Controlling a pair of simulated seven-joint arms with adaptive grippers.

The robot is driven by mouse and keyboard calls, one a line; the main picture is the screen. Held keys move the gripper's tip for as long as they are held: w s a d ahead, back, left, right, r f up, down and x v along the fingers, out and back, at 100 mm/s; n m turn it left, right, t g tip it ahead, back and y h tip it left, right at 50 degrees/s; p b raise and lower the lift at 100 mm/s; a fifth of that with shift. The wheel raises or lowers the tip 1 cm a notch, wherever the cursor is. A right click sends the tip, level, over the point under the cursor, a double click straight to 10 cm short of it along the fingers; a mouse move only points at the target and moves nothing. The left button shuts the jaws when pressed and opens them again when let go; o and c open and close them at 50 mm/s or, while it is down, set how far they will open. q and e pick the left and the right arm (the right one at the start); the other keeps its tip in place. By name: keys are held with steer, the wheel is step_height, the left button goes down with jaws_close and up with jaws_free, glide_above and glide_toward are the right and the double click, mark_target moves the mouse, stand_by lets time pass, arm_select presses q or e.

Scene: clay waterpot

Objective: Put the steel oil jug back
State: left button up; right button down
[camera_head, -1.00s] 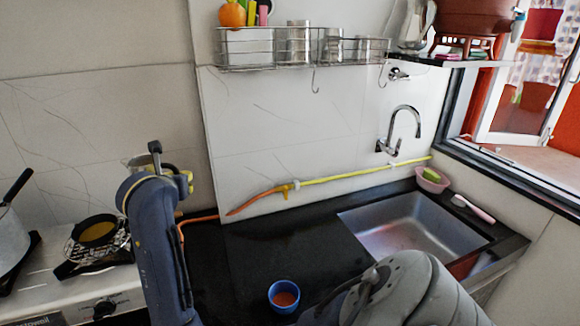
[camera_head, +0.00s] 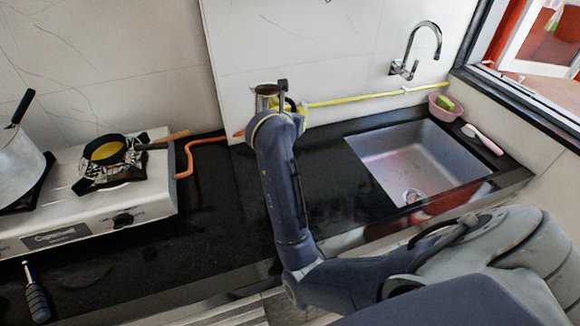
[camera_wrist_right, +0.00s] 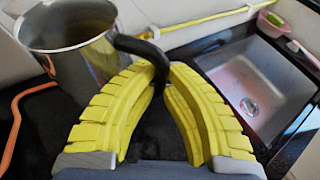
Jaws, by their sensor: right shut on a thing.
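The steel oil jug shows in the right wrist view (camera_wrist_right: 92,62) at the upper left, with its open mouth and dark interior visible. My right gripper (camera_wrist_right: 155,72) has its yellow fingers shut on the jug's black handle. In the head view, the jug (camera_head: 265,100) is largely hidden behind my right wrist, with its top showing near the back wall. My right gripper (camera_head: 292,106) is small there, beside the jug. The jug looks roughly upright. Whether its base touches the counter cannot be told. My left gripper is not in view.
The sink (camera_head: 400,165) lies right. The orange hose (camera_head: 190,155) and yellow hose (camera_head: 350,98) run along the wall. Black counter (camera_head: 215,200) left of my arm is clear.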

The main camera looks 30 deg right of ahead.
step_height(320, 180, down, 19)
steer(key=shift+f, duration=0.2)
stand_by(0.6)
steer(key=shift+f, duration=0.1)
steer(key=c, duration=2)
jaws_free()
steer(key=shift+f, duration=0.1)
steer(key=o, duration=0.5)
steer(key=shift+c, duration=0.2)
steer(key=shift+s+r, duration=0.1)
steer(key=shift+r, duration=0.1)
steer(key=v, duration=1.2)
